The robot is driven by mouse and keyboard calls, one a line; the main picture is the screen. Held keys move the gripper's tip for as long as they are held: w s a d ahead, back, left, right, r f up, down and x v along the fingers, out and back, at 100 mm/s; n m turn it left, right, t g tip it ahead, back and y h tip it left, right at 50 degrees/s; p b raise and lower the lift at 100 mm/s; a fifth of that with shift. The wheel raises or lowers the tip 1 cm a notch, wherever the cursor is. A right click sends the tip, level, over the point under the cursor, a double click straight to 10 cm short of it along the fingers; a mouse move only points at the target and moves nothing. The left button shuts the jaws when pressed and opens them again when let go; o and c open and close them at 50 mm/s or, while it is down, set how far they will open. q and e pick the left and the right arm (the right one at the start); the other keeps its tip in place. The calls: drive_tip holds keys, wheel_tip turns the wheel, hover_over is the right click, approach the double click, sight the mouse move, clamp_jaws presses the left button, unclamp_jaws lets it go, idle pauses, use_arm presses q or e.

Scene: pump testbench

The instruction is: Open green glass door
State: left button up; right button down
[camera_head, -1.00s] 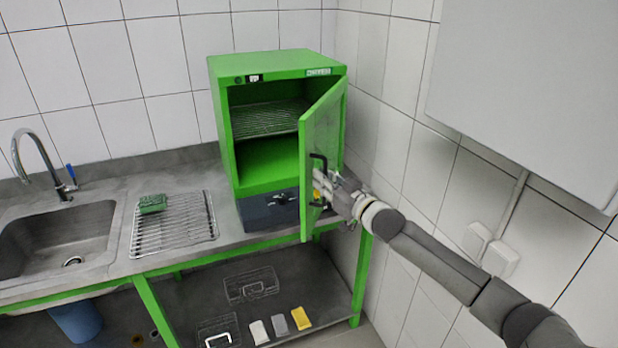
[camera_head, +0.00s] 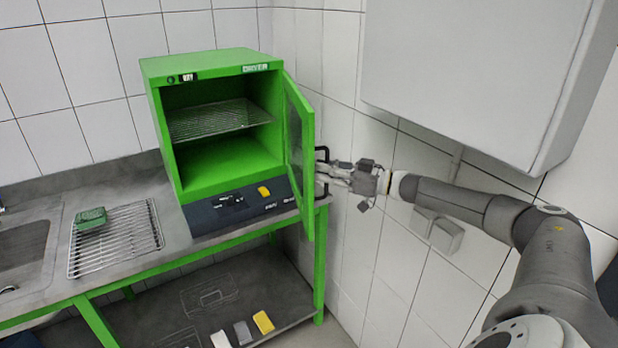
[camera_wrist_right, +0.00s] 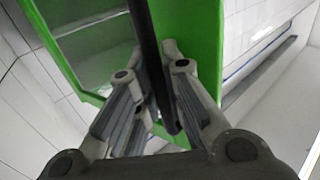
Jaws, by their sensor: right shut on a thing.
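The green dryer cabinet (camera_head: 165,140) stands on the counter with its inside and wire shelf (camera_head: 215,118) in plain view. Its green-framed glass door (camera_head: 307,150) is swung wide open on the right side, seen nearly edge-on. My right gripper (camera_head: 328,174) is at the black door handle (camera_head: 322,154) on the door's outer face. In the right wrist view the fingers (camera_wrist_right: 158,95) close around the black handle bar (camera_wrist_right: 150,60), with the green door frame (camera_wrist_right: 200,60) behind. My left gripper is not in view.
A wire rack (camera_head: 120,240) with a green sponge (camera_head: 91,218) lies left of the cabinet, beside the sink (camera_head: 22,250). A white wall box (camera_head: 470,80) hangs above my right arm. The tiled wall is close to the right of the door.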

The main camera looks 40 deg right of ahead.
drive_tip(key=shift+s+d+f+n+g+y+b, duration=0.1)
drive_tip(key=shift+s+d+n+g+y+b, duration=0.15)
drive_tip(key=shift+d, duration=0.35)
drive_tip(key=shift+s+d+f+n+g+y+b, duration=0.15)
drive_tip(key=shift+s+d+y+b, duration=0.15)
drive_tip(key=shift+d, duration=0.25)
drive_tip(key=c, duration=1.5)
unclamp_jaws()
drive_tip(key=shift+d+r, duration=0.15)
drive_tip(key=shift+c, duration=0.2)
drive_tip(key=shift+s+r, duration=0.1)
drive_tip(key=shift+v, duration=3.75)
